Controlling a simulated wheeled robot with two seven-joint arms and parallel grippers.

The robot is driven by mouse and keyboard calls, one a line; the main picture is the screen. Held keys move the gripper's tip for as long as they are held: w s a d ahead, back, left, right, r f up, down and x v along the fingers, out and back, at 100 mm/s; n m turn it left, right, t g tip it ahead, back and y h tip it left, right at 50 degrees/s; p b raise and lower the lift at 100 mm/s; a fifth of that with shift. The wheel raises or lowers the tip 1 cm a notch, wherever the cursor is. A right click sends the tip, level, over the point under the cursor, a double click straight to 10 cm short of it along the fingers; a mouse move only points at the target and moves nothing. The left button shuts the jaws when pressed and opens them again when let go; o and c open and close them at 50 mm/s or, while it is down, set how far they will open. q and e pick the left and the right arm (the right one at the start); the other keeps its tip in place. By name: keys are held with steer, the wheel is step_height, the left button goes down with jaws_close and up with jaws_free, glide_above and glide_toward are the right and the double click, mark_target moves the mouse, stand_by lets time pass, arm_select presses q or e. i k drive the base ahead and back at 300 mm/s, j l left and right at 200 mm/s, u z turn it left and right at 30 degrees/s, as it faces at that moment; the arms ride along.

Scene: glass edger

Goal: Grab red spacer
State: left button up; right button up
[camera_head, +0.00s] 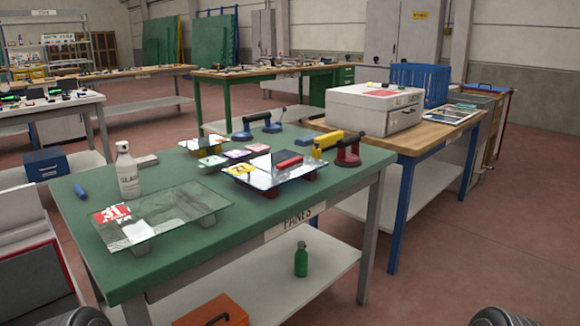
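A small red bar (289,162), which may be the red spacer, lies on a mirror-like pane (262,177) on the green table (150,262) marked PANES. Dark red blocks (311,189) show under the edge of that pane. Which of these is the task's spacer I cannot tell for sure. Only dark rounded parts of my arms show at the bottom left and bottom right edges. Neither gripper's fingers are in view, and nothing of mine is near the red pieces.
A clear glass pane (165,214) lies at the table's front left, with a white bottle (127,170) behind it. A red suction lifter (348,152) and a yellow tool (328,143) stand right of the mirror. A white case (374,108) stands on the wooden bench.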

mark_target(280, 167)
steer(key=i+l+z, duration=0.15)
steer(key=i+z, duration=0.3)
steer(key=i+j+z, duration=0.1)
steer(key=i+z, duration=0.4)
steer(key=i, duration=0.2)
